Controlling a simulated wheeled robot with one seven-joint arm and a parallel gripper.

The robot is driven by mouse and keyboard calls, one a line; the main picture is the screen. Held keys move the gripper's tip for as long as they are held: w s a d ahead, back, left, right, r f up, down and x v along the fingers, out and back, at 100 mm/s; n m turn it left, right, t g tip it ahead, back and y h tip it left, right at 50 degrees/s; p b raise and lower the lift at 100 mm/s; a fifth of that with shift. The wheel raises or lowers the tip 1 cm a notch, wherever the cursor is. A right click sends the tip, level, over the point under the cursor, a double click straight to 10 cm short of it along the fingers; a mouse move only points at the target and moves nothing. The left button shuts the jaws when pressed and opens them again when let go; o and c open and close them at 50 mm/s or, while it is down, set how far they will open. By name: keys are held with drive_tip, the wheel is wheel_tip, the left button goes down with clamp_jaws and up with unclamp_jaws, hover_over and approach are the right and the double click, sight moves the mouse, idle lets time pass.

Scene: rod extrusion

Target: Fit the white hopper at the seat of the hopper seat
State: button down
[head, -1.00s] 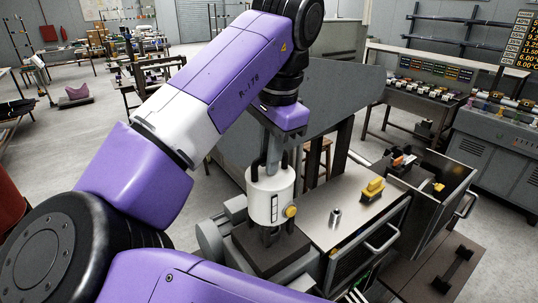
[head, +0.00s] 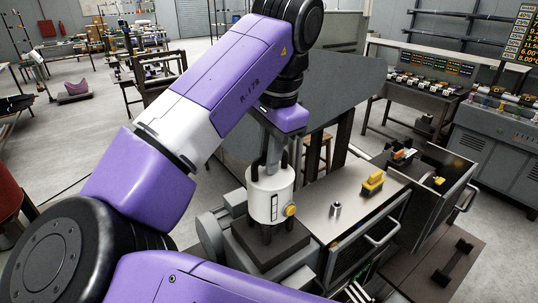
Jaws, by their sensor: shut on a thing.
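The white hopper (head: 262,197) is a white cylinder with a slotted window and a yellow knob (head: 290,210) on its right side. It hangs upright under my gripper (head: 274,158), whose dark fingers are shut on its top. Dark legs or a spout show under the hopper, just over a dark square block (head: 262,246) on the grey machine, likely the hopper seat. I cannot tell whether the hopper touches the block. The seat's opening is hidden.
A steel worktop (head: 340,200) to the right holds a yellow block (head: 373,183) and a small metal cylinder (head: 335,210). An open drawer or bin (head: 425,180) with small parts stands further right. A large grey sheet panel (head: 345,90) rises behind my gripper.

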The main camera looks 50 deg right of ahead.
drive_tip(key=c, duration=1.4)
unclamp_jaws()
drive_tip(key=shift+o, duration=0.2)
drive_tip(key=shift+f, duration=0.1)
wheel_tip(320, 180, up, 8)
drive_tip(key=s, duration=0.1)
drive_tip(key=shift+s+a+b, duration=0.15)
drive_tip(key=shift+s+b, duration=0.05)
drive_tip(key=shift+b, duration=0.2)
drive_tip(key=shift+s+f, duration=0.1)
drive_tip(key=shift+f, duration=0.05)
